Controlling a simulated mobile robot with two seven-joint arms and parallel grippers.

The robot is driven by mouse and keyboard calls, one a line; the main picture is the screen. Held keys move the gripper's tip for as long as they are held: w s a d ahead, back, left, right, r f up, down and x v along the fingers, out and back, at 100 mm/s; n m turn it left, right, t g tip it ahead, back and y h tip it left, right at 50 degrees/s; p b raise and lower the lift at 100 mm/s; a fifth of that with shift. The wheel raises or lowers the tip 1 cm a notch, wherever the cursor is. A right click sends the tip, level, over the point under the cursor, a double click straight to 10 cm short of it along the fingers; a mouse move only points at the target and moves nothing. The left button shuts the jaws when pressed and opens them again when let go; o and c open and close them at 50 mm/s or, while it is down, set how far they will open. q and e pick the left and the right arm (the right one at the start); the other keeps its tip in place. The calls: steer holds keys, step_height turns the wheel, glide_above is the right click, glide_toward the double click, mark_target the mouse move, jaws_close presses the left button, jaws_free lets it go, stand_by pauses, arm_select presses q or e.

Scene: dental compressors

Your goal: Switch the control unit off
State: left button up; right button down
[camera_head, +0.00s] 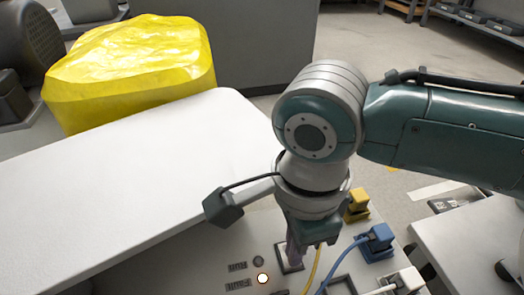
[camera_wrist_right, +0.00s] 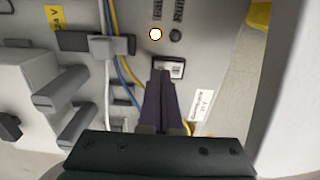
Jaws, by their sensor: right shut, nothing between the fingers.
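The control unit (camera_head: 225,255) is a grey panel at the bottom of the head view, and it fills much of the right wrist view (camera_wrist_right: 215,60). Its switch (camera_wrist_right: 171,68) is a small light rocker in a dark frame. One round lamp (camera_wrist_right: 155,34) glows white-orange, and the lamp beside it (camera_wrist_right: 176,35) is dark. The glowing lamp also shows in the head view (camera_head: 262,278). My right gripper (camera_wrist_right: 162,74) is shut and empty, its fingertips at the switch's lower edge. I cannot tell whether they touch it. In the head view my right gripper (camera_head: 294,260) points down at the panel.
Blue (camera_head: 380,240), yellow (camera_head: 357,205) and white (camera_head: 404,282) plugs with cables stand on the panel right of my gripper. A white surface (camera_head: 130,195) lies to the left, mostly bare. A yellow wrapped bundle (camera_head: 135,70) stands behind it.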

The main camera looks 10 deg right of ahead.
steer(key=shift+f, duration=0.7)
step_height(320, 180, up, 4)
steer(key=p, duration=0.5)
steer(key=shift+r, duration=0.2)
step_height(320, 180, up, 3)
steer(key=p, duration=0.3)
steer(key=shift+f+p, duration=0.2)
steer(key=shift+p, duration=0.1)
steer(key=shift+r, duration=0.1)
